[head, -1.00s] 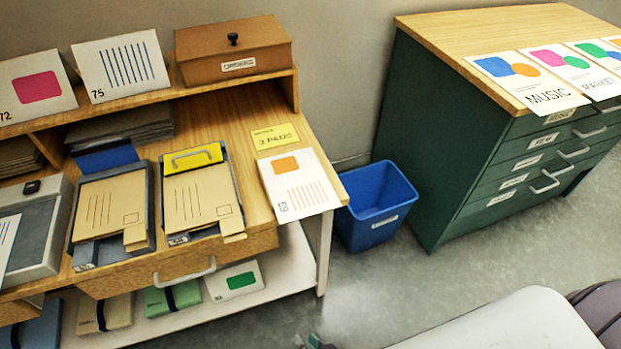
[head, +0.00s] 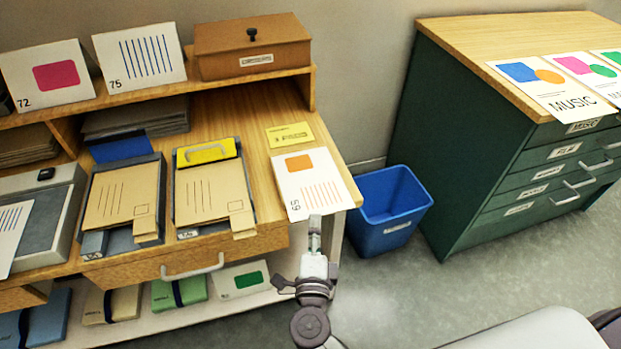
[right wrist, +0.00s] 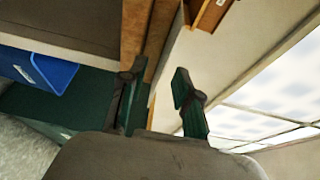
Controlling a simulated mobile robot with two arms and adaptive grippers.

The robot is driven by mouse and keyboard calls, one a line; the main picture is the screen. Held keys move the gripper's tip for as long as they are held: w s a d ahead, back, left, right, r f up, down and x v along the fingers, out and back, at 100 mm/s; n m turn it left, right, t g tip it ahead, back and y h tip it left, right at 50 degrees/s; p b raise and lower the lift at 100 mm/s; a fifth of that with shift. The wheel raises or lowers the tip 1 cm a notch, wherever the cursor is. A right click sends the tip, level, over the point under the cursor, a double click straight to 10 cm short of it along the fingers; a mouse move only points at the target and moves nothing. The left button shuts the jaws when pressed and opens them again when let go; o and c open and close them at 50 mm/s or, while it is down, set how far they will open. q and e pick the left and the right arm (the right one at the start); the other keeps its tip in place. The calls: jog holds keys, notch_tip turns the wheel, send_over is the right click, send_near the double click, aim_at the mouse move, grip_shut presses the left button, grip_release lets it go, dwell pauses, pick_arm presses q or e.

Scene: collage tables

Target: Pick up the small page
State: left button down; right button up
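A small white page (head: 305,178) with an orange block, thin orange lines and the number 59 or 65 lies at the right end of the wooden desk. Its near end reaches over the desk's front edge. My right gripper (head: 315,225) is upright just in front of the page, its tips overlapping the page's near edge in the head view. In the right wrist view my right gripper (right wrist: 157,95) has its two dark green fingers apart, with nothing clearly held. I cannot tell whether it touches the page. My left gripper is out of view.
A yellow card (head: 290,135) lies behind the page. Two envelope trays (head: 155,162) stand to its left, above a drawer handle (head: 192,268). A blue bin (head: 390,208) stands right of the desk. A green cabinet (head: 425,130) bears larger sheets at the right.

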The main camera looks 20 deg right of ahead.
aim_at(318, 207)
jog(key=x, duration=0.6)
jog(key=shift+s+d+r+p, duration=0.1)
jog(key=shift+d+r+p, duration=0.15)
jog(key=shift+d+p, duration=0.15)
jog(key=shift+a, duration=0.1)
grip_shut()
